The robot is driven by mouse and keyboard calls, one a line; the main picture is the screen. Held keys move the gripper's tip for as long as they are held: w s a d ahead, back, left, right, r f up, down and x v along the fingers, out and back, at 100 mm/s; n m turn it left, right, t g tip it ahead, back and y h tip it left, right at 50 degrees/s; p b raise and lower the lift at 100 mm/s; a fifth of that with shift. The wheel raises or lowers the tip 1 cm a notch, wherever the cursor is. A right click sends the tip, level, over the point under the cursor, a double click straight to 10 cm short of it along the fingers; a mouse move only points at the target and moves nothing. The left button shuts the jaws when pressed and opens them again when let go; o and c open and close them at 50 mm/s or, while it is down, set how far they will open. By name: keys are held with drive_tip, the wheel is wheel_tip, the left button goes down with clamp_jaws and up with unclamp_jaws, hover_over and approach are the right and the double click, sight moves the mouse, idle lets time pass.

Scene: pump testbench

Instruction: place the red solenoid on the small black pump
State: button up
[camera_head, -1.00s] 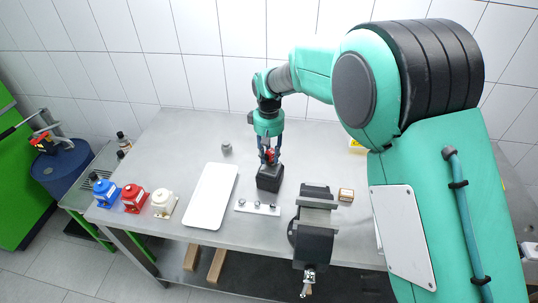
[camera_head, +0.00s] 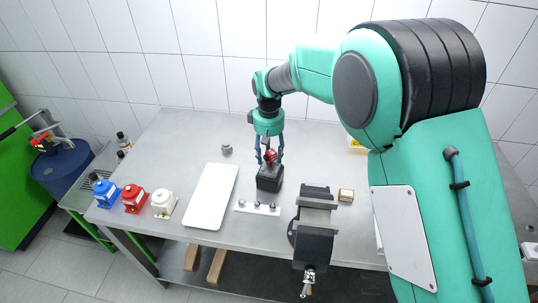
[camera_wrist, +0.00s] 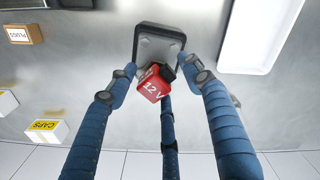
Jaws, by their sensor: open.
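The red solenoid (camera_head: 270,156), a small cube marked "12 V", is at the small black pump (camera_head: 269,182) in the middle of the table. In the wrist view the solenoid (camera_wrist: 153,88) sits at the near edge of the pump's grey top (camera_wrist: 160,46), with a black part beside it. Whether it is fully seated I cannot tell. My gripper (camera_head: 269,161) is over the pump, pointing down. Its blue fingers are spread open around the solenoid, with gaps visible on both sides in the wrist view (camera_wrist: 160,78).
A white tray (camera_head: 211,197) lies left of the pump. A strip with small fittings (camera_head: 257,208) and a vise (camera_head: 315,225) are in front. A small box (camera_head: 346,195) is to the right. Blue (camera_head: 106,194), red (camera_head: 134,199) and white (camera_head: 164,204) units stand at the left.

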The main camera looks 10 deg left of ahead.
sight(269, 154)
wheel_tip(269, 154, up, 12)
drive_tip(key=p, duration=0.2)
idle(0.4)
drive_tip(key=shift+s+r, duration=0.25)
drive_tip(key=shift+r, duration=0.1)
idle(0.4)
drive_tip(key=s+d+r+m+t, duration=0.2)
drive_tip(key=s+d+r, duration=0.55)
drive_tip(key=d, duration=0.25)
drive_tip(key=s+d+r+m+t, duration=0.1)
drive_tip(key=s+d+r+m, duration=0.2)
drive_tip(key=s+d+r, duration=0.6)
drive_tip(key=s+d+f+m+t, duration=0.1)
drive_tip(key=s+d+f+m, duration=0.1)
drive_tip(key=s+d, duration=0.4)
drive_tip(key=s+d+f+m+t, duration=0.1)
drive_tip(key=s+d, duration=0.5)
drive_tip(key=s, duration=0.7)
drive_tip(key=shift+d+f+m+t, duration=0.2)
drive_tip(key=shift+f+m+t, duration=0.1)
drive_tip(key=shift+f+m, duration=0.15)
